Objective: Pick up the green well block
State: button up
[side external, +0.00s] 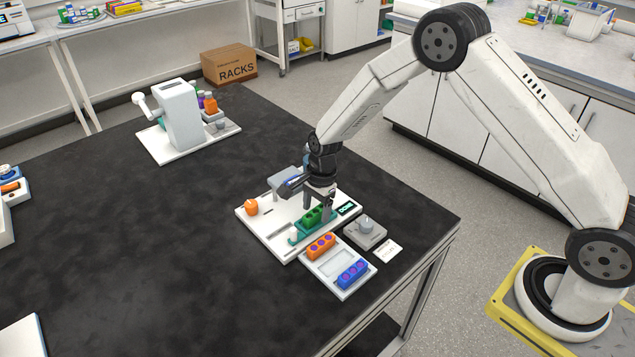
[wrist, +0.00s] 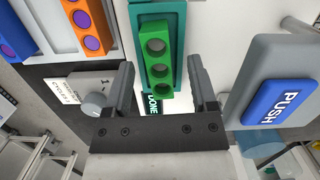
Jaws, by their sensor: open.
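The green well block (side external: 312,216) sits on a teal holder (side external: 297,236) on the white board. In the wrist view the green well block (wrist: 157,60) shows its round wells in a row, inside the teal holder (wrist: 178,15). My gripper (side external: 325,200) is over the far end of the block, pointing down. In the wrist view my gripper (wrist: 163,75) is open, with one finger on each side of the block and a gap on both sides. Whether the fingers reach down to the block's height is hard to tell.
A grey unit with a blue PUSH button (wrist: 265,102) stands close beside my gripper. An orange block (side external: 321,246) and a blue block (side external: 352,273) lie in a white tray (side external: 341,263). A grey dial box (side external: 365,232) is near. The black table's left is mostly clear.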

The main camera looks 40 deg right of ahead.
grip_shut()
jog(key=shift+r, duration=0.15)
jog(key=shift+r, duration=0.95)
jog(key=s+d+r, duration=0.1)
jog(key=s+r, duration=0.9)
jog(key=s, duration=0.4)
jog(key=shift+r, duration=0.4)
jog(key=shift+d, duration=0.1)
